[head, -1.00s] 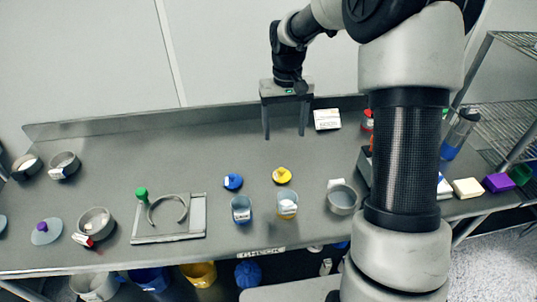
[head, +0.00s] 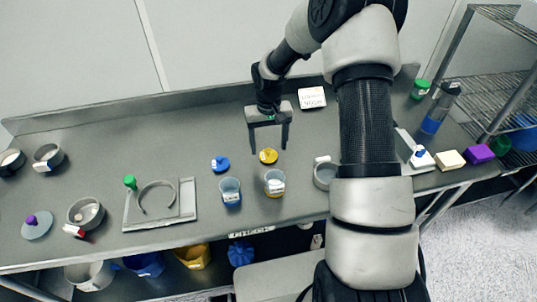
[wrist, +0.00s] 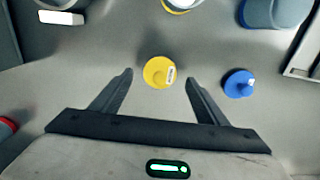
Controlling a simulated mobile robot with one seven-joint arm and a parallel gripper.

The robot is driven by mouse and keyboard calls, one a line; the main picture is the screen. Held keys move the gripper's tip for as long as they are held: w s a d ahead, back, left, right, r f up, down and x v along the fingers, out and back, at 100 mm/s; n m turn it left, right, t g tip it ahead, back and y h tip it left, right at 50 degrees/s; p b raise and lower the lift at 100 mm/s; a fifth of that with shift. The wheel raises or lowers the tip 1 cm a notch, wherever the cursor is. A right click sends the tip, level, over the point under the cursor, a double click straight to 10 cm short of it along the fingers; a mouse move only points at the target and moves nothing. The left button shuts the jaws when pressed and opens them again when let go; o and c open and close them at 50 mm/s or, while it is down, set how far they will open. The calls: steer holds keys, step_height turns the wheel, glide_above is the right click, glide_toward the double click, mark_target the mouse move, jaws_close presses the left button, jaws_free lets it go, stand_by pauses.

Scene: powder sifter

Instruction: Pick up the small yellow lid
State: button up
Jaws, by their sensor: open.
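My gripper (head: 269,150) is open and empty above the table, pointing down close to the lid. Its two fingers also show spread apart in the wrist view (wrist: 159,77). I cannot tell its exact height above the lid.
A blue lid (head: 220,164) lies left of the yellow lid, with a blue cup (head: 230,190) in front of it. A grey bowl (head: 323,174) stands to the right, partly behind my arm. A white labelled box (head: 312,98) is at the back.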

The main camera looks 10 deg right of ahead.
mark_target(269, 150)
steer(key=shift+f, duration=1.6)
steer(key=shift+c, duration=0.4)
steer(key=c, duration=1)
steer(key=shift+c, duration=0.2)
steer(key=shift+w+r, duration=0.1)
steer(key=shift+r, duration=0.05)
